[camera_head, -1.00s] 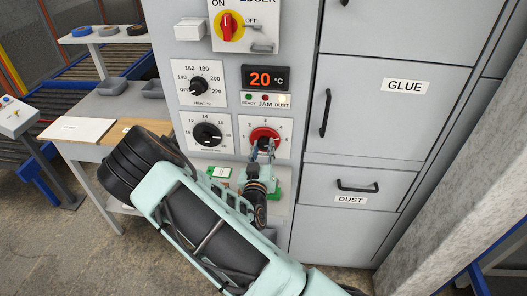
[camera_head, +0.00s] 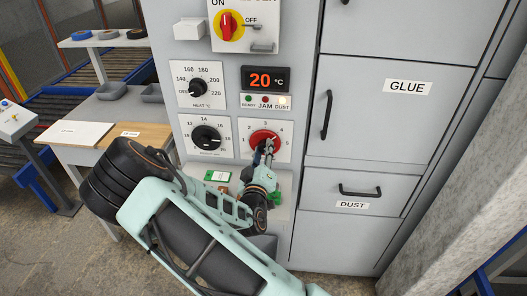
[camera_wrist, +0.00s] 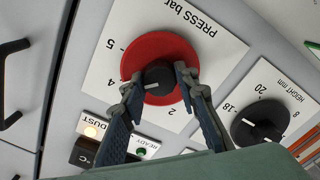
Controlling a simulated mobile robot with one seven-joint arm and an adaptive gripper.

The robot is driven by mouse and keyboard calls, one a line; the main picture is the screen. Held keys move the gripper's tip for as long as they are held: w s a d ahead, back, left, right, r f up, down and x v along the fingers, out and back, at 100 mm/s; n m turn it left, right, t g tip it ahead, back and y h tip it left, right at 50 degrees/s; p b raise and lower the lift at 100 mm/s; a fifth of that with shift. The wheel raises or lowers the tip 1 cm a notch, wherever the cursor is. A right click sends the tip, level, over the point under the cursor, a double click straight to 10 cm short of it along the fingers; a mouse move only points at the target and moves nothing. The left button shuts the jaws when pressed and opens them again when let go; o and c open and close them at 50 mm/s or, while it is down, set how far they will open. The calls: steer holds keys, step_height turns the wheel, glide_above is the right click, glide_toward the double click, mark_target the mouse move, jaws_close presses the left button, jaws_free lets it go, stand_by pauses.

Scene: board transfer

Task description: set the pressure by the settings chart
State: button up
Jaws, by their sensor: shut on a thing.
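The pressure dial (camera_head: 260,138) is a red disc on a white plate on the grey cabinet, with numbers around it. In the wrist view its plate reads PRESS bar, and a black knob (camera_wrist: 158,80) sits at the middle of the red disc (camera_wrist: 150,52). My gripper (camera_wrist: 160,82) has a finger on each side of the knob and is shut on it; it also shows in the head view (camera_head: 265,149). I cannot identify a settings chart.
The height dial (camera_head: 206,138) is left of the pressure dial, below the heat dial (camera_head: 197,87). The display (camera_head: 265,79) reads 20 °C, with the DUST lamp (camera_head: 283,101) lit. A small green-and-white card (camera_head: 217,176) lies below. A white sheet (camera_head: 75,134) lies on the bench.

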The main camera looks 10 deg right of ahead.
steer(key=o, duration=1.1)
steer(key=shift+o, duration=0.2)
steer(key=shift+s, duration=0.15)
steer(key=v, duration=1.2)
